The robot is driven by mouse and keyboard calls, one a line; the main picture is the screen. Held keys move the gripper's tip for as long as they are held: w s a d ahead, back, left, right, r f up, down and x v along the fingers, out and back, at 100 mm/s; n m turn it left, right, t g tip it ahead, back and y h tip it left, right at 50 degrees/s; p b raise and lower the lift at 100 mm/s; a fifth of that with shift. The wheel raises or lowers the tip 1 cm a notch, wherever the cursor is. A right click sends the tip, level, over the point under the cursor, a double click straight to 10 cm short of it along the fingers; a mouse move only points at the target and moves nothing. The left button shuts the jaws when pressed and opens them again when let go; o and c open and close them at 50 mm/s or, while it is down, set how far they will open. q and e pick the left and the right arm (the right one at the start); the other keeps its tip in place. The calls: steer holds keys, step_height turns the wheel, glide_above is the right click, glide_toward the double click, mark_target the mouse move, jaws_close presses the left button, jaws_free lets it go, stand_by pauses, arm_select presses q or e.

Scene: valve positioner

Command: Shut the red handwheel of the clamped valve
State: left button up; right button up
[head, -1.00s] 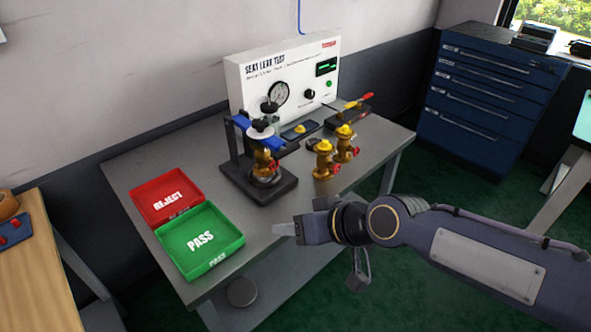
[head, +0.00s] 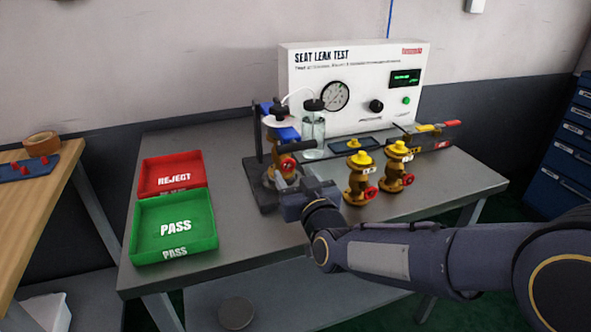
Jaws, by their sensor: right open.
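The clamped valve (head: 271,158) is a brass body held upright in a dark clamp stand (head: 263,192) with blue clamp parts. Its red handwheel (head: 288,165) faces the front right. My right gripper (head: 284,186) is just below and in front of the handwheel, its fingers pointing at the valve. The jaws are open, and I cannot tell whether they touch the wheel. The gripper and its fingers hide the lower front of the valve and part of the stand. My left gripper is not in view.
Two loose brass valves with red handwheels, a nearer one (head: 358,180) and another (head: 396,168), stand right of my gripper. The white test panel (head: 350,75) and a clear jar (head: 313,135) are behind. A red tray (head: 172,173) and green tray (head: 174,228) lie left.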

mark_target(289, 166)
steer(key=x, duration=0.5)
steer(key=c, duration=1)
